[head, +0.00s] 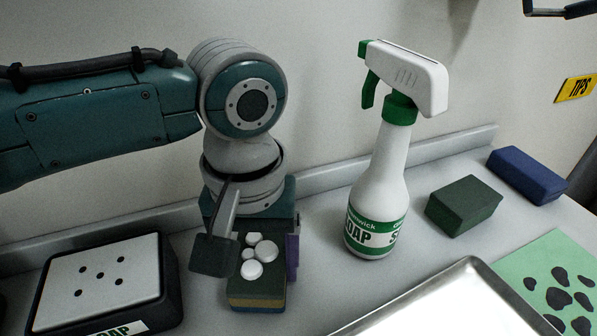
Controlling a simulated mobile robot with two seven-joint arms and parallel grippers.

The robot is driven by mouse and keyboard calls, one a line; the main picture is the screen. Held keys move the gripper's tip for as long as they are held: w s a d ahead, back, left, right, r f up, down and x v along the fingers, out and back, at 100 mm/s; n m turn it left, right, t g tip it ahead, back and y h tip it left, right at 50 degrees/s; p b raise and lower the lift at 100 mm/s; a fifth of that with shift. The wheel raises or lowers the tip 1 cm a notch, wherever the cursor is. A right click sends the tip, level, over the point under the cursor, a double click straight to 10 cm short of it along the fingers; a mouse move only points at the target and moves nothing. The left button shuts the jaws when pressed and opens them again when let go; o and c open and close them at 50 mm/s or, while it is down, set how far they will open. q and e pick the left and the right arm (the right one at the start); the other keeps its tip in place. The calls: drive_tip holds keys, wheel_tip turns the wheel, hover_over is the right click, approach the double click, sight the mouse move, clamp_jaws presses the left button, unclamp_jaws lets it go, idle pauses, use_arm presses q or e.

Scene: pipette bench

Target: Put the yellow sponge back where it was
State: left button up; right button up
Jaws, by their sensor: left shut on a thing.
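My left gripper (252,254) points down at the lower middle of the head view, with a dark finger on the left side of a block and a purple piece on its right. The block is the yellow sponge (256,304), with a dark green top, a yellow band on its front side and white foam blobs on top. The gripper is shut on it. I cannot tell whether its underside touches the bench.
A black soap dish (155,318) with a holed light top stands left. A white spray bottle (377,190) stands right of the gripper. Behind right lie a dark green block (464,206) and a blue block (526,176). A metal tray (440,305) and a spotted green mat (540,262) are front right.

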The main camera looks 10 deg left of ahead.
sight(259, 257)
use_arm(q)
drive_tip(key=shift+f, duration=0.2)
drive_tip(key=o, duration=1.4)
drive_tip(key=shift+r, duration=0.15)
wheel_tip(259, 257, up, 12)
drive_tip(key=p, duration=0.4)
drive_tip(key=s+d+f+m+t+h, duration=0.1)
drive_tip(key=s+d+f+m+h, duration=0.25)
drive_tip(key=s, duration=0.35)
drive_tip(key=s+a+t+y, duration=0.2)
drive_tip(key=s+a+y, duration=0.1)
drive_tip(key=s+a, duration=0.6)
drive_tip(key=a+m, duration=0.1)
drive_tip(key=a, duration=0.1)
drive_tip(key=shift+a+f+t, duration=0.3)
drive_tip(key=shift+a+f, duration=0.05)
drive_tip(key=shift+f, duration=0.05)
use_arm(e)
wheel_tip(259, 257, up, 4)
drive_tip(key=shift+f, duration=0.25)
